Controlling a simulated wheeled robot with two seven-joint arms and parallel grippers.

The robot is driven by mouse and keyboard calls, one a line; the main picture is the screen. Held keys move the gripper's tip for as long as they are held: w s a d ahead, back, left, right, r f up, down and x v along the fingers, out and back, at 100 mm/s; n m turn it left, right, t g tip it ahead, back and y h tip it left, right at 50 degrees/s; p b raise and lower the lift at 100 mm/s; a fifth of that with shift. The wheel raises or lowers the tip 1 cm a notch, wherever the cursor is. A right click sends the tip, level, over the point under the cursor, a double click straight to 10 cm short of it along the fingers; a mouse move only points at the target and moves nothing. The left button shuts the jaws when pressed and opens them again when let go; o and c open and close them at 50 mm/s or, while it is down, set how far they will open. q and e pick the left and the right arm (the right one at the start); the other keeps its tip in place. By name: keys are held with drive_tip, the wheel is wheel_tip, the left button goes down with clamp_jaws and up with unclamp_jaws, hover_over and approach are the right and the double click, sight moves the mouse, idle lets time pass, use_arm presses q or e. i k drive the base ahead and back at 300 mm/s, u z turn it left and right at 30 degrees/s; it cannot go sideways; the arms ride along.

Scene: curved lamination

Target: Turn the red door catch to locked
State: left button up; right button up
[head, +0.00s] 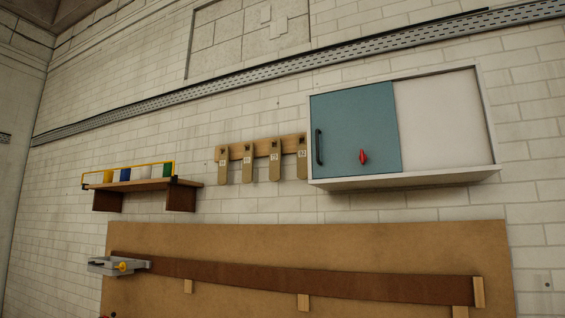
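The red door catch (363,157) is a small red knob on the lower right part of a teal door (374,113). Its long side stands close to upright. The teal door covers the left part of a white wall cabinet (487,120) and has a black vertical handle (319,147) near its left edge. I cannot tell from its look which position is locked. Neither of my grippers shows in the head view.
A wooden rail (262,148) with several hanging tags is left of the cabinet. A shelf (140,185) with several coloured containers is farther left. Below, a long brown curved strip (300,279) lies against a tan board (400,245), with a grey clamp (118,266) at its left end.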

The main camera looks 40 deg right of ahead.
sight(363, 157)
drive_tip(key=u, duration=0.1)
drive_tip(key=i, duration=1.9)
drive_tip(key=z, duration=1.55)
drive_tip(key=i, duration=1)
drive_tip(key=z, duration=0.95)
